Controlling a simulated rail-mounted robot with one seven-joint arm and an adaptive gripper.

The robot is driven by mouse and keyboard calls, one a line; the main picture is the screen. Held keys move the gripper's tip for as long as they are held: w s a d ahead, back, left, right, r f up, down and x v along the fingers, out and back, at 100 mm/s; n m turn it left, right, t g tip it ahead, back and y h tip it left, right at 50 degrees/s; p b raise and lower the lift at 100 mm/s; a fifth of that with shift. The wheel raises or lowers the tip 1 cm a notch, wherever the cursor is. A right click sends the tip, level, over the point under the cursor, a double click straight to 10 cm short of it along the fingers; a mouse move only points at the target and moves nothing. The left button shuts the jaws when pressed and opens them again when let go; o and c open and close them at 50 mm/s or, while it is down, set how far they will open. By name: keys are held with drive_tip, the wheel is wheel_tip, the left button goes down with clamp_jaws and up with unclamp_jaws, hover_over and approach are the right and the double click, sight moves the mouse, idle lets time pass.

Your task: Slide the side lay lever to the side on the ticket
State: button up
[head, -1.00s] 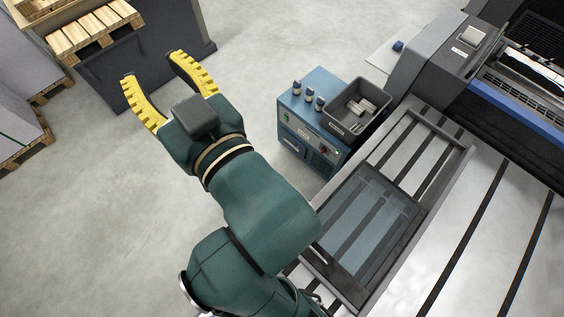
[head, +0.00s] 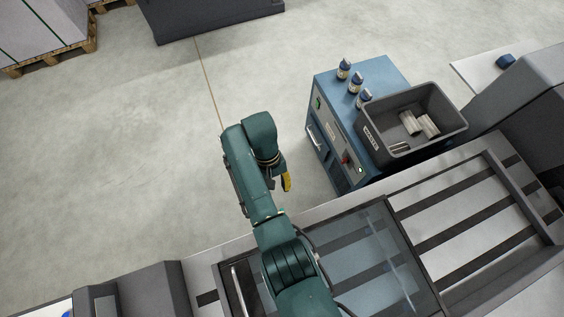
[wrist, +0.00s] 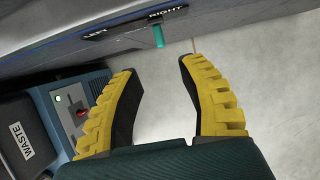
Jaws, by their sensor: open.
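The side lay lever, a small teal peg (wrist: 158,36), sticks out of a dark slot in a grey machine face at the top of the wrist view. Labels reading LEFT (wrist: 95,32) and RIGHT (wrist: 166,12) are beside the slot, seen inverted; the peg is nearer RIGHT. My gripper (wrist: 158,68) is open and empty, its yellow fingers pointing toward the peg, which appears between and beyond the tips. In the head view only one yellow finger of my gripper (head: 286,182) shows, behind my arm. The lever is hidden there. I see no ticket.
A blue cabinet (head: 325,110) with small bottles and a dark bin (head: 440,145) stands right of my gripper in the head view. The bin's WASTE label (wrist: 28,142) shows at the wrist view's left. The slatted feed table (head: 455,215) borders my arm.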

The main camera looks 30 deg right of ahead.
drive_tip(key=b+x, duration=0.3)
drive_tip(key=x, duration=1)
drive_tip(key=shift+f+b, duration=0.2)
drive_tip(key=shift+b, duration=0.1)
clamp_jaws()
